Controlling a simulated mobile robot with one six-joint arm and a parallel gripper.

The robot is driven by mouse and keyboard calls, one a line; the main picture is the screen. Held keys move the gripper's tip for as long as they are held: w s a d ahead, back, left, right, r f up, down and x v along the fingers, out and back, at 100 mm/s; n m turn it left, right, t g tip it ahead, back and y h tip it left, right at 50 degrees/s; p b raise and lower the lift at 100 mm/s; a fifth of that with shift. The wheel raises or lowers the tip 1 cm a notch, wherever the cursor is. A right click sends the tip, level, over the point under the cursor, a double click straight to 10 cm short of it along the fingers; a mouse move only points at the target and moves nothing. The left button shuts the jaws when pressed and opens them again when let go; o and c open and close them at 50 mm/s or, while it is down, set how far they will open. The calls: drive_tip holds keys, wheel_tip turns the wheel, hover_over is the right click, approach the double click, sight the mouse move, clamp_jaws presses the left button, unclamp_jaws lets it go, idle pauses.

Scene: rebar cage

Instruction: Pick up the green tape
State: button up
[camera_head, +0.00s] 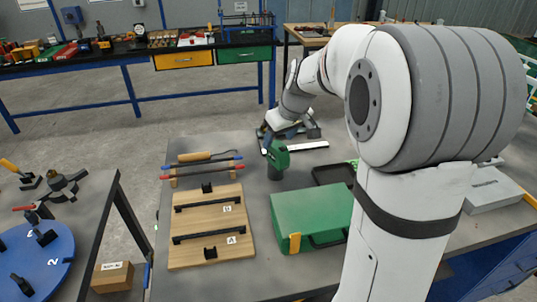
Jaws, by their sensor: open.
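I cannot clearly pick out the green tape. A small green patch (352,163) shows at the left edge of my arm, mostly hidden, and I cannot tell what it is. My gripper (287,134) is open over the far part of the grey table (215,146), pointing down behind a green drill-like tool (277,158). The space between its fingers is too small and partly covered to see well. No held object is visible.
A green case (308,214) and a wooden board with black handles (210,226) lie on the near table. Red and blue-ended bars (203,166) lie behind the board. A dark tray (334,174) is partly behind my arm. A grey box (490,192) is at right.

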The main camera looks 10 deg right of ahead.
sight(278, 145)
drive_tip(key=x, duration=0.6)
drive_tip(key=shift+w+d+f+p, duration=0.3)
drive_tip(key=shift+f+p, duration=0.05)
drive_tip(key=shift+f, duration=0.05)
drive_tip(key=shift+c, duration=0.4)
clamp_jaws()
